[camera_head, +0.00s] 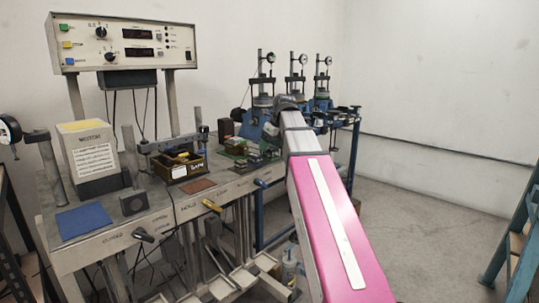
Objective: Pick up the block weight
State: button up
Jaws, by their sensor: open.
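I cannot tell for certain which thing is the block weight. A small dark block (133,204) with a round spot on its face stands near the bench's front edge, at the foot of a post. A dark brown block (226,128) stands farther back on the bench, left of my arm. My pink and grey arm reaches from the lower right toward the back of the bench. Its far end is a grey wrist part beside the blue apparatus. My gripper's fingers do not show there.
The grey bench (155,222) carries a blue mat (84,221), a labelled box with a yellow top (92,150) and a dark tray (180,185). Dial-gauge lever frames (297,75) stand at the back. Levers jut from the front edge. The floor at right (435,225) is clear.

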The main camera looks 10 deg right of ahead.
jog(key=shift+x, duration=1.25)
grip_shut()
jog(key=shift+r, duration=0.1)
jog(key=shift+r, duration=0.5)
jog(key=r, duration=0.3)
jog(key=shift+s+a+r, duration=0.1)
jog(key=shift+a+r, duration=0.05)
jog(key=shift+a, duration=0.1)
jog(key=s+a+r, duration=0.4)
jog(key=a+r, duration=0.2)
jog(key=a, duration=0.4)
jog(key=shift+s+r, duration=0.3)
jog(key=shift+s, duration=0.05)
